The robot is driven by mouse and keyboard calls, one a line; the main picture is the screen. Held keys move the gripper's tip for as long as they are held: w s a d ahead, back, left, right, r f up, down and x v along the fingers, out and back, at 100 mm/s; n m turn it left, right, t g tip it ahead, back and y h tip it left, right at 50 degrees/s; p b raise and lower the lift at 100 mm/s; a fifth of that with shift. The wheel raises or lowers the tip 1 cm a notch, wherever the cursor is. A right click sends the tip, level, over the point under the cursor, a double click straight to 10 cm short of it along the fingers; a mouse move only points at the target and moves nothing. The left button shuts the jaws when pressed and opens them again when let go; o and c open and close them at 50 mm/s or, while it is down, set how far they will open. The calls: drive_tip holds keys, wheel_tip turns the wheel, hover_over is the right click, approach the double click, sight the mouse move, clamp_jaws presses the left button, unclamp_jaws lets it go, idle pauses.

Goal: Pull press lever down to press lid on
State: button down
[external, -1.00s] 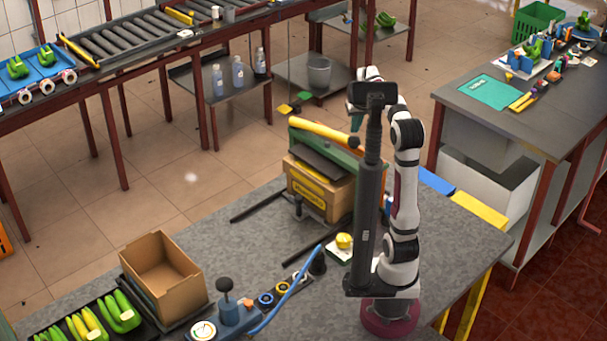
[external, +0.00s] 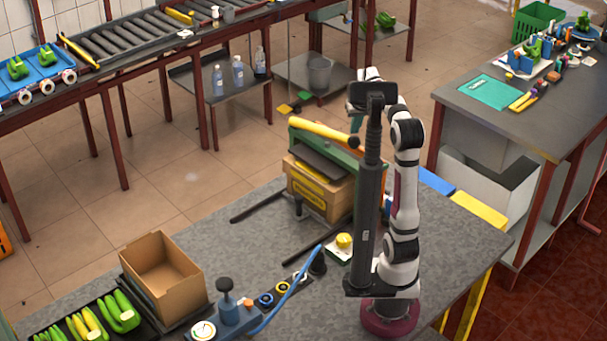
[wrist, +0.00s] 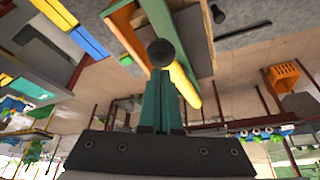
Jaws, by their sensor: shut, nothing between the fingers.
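The press (external: 340,160) has a green frame and a long yellow lever (external: 318,131). A dark round knob (external: 354,143) is at the lever's right end. The yellow bar (wrist: 187,85) and knob (wrist: 161,51) also show in the wrist view. A cardboard box (external: 312,194) with a yellow label stands in the press under a dark plate. My gripper (external: 357,124) shows as a small green tip just above the knob, partly hidden by my arm. In the wrist view its teal fingers (wrist: 160,76) are shut and empty, close to the knob. I cannot tell whether they touch it.
An open cardboard box (external: 162,275) and a tray of bananas (external: 85,322) are at the front left. A control box with a dark knob (external: 228,310) and a blue tube is at the front.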

sight(355, 138)
drive_tip(key=shift+f, duration=3.55)
idle(4.0)
drive_tip(key=shift+r, duration=0.1)
